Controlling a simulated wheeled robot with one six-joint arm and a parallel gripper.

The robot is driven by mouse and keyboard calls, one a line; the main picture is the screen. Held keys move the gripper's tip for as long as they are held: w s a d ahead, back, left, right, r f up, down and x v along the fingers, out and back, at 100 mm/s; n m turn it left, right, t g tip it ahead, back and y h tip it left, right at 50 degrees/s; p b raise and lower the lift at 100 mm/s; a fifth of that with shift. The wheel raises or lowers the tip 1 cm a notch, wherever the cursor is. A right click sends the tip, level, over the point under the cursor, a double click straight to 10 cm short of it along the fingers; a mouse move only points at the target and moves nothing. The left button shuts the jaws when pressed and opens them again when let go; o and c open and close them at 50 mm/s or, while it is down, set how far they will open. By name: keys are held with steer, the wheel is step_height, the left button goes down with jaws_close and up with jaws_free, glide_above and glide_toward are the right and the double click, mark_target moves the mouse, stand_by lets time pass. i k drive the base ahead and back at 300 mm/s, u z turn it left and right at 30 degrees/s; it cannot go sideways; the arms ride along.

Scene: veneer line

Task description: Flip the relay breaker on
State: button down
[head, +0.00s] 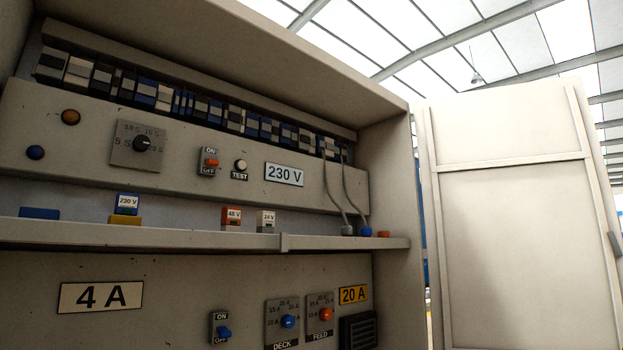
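An open grey cabinet (230,242) fills the left and middle of the head view. On its upper panel is a switch with an orange lever (211,162), marked ON above and OFF below. On the lower panel is a switch with a blue lever (224,331), also marked ON above and OFF below; its lever sits low, near OFF. The orange lever's position is too small to tell. No label reading "relay" shows, so I cannot tell which switch is the relay breaker. My gripper is not in view.
A shelf carries small blocks marked 230 V (127,203), 48 V (232,217) and 24 V (267,220). A dial (141,144) and TEST button (240,166) flank the upper switch. The cabinet door (520,210) stands open.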

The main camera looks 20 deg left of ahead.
mark_target(209, 162)
steer(key=z, duration=0.55)
steer(key=k, duration=1.35)
steer(key=u, duration=0.85)
steer(key=i, duration=0.95)
steer(key=z, duration=0.1)
